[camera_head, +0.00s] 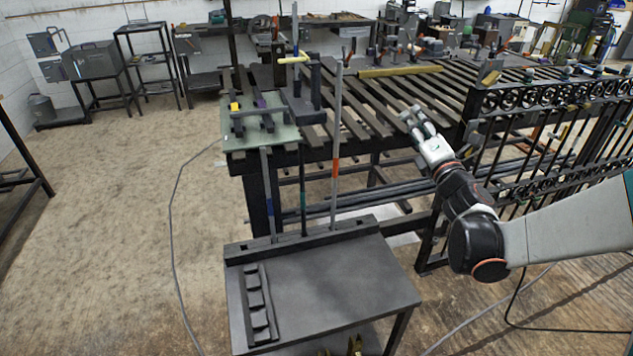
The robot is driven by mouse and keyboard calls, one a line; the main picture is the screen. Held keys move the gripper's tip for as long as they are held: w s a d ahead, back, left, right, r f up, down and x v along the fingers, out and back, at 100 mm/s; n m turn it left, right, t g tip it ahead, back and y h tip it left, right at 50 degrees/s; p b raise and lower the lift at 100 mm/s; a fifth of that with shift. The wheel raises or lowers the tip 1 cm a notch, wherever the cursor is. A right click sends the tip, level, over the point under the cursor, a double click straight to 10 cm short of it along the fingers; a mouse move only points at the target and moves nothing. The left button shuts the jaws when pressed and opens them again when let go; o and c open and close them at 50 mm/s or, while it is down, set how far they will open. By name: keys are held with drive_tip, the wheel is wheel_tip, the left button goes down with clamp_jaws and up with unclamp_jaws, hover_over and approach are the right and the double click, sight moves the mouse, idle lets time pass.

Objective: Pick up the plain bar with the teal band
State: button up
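Three upright bars stand in the slotted rail along the back edge of a small dark table. The middle one, a thin dark bar (302,175), carries a teal band about halfway up its visible length. To its right is a taller grey bar (336,135) with an orange band. My gripper (411,113) is to the right of all three, above the slatted bench, pointing up and left. Its fingers look apart with nothing between them.
The small table (340,285) has a bare top with a dark slotted holder (258,303) at its left. The slatted bench (400,95) stands behind the bars, with a clamp (305,90) near them. An ornate iron gate (540,130) is at the right, close to my arm.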

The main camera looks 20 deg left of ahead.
drive_tip(key=s+a+f+n+g+y, duration=0.1)
drive_tip(key=a+f+n+g+y, duration=0.4)
drive_tip(key=a+f+n, duration=0.45)
drive_tip(key=n+g+y+p, duration=0.25)
drive_tip(key=n+g, duration=0.35)
drive_tip(key=n, duration=0.4)
approach(302, 188)
drive_tip(key=shift+n+y, duration=0.25)
drive_tip(key=shift+y, duration=0.1)
drive_tip(key=a, duration=0.1)
drive_tip(key=w+a+f+b, duration=0.1)
drive_tip(key=w+a, duration=0.1)
drive_tip(key=a, duration=0.1)
drive_tip(key=shift+w+f+b, duration=0.2)
drive_tip(key=shift+f+b, duration=0.1)
drive_tip(key=shift+b, duration=0.1)
drive_tip(key=shift+b+x, duration=1.15)
drive_tip(key=shift+x, duration=1.8)
drive_tip(key=shift+w+r, duration=0.1)
drive_tip(key=shift+r, duration=0.05)
drive_tip(key=shift+c, duration=0.2)
clamp_jaws()
